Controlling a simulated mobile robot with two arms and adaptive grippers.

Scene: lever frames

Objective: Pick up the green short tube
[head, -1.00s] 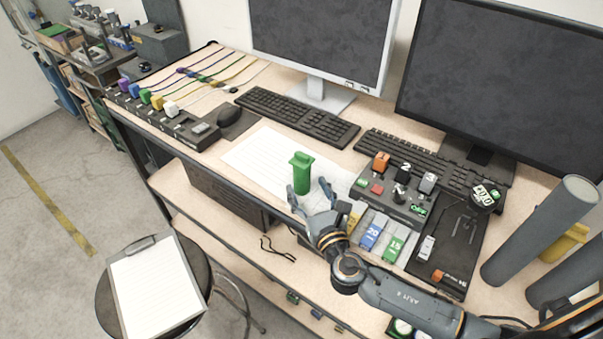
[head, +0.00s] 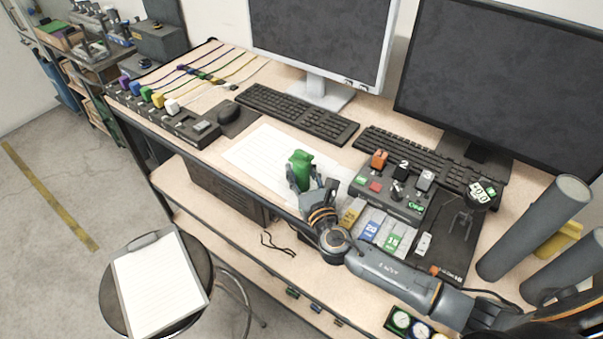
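The green short tube (head: 301,160) stands on the table by the front edge of the white paper, with a wider part near its top. My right gripper (head: 310,180) has come in from the front right, and its fingers are at the tube's lower part, one on each side. The gripper hides the tube's base. I cannot tell whether the fingers press on the tube or stand a little apart from it. My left gripper is not in view.
Keyboards (head: 297,114) and monitors stand behind. Grey cylinders (head: 535,228) stand at the right. A stool with a clipboard (head: 160,283) is at front left.

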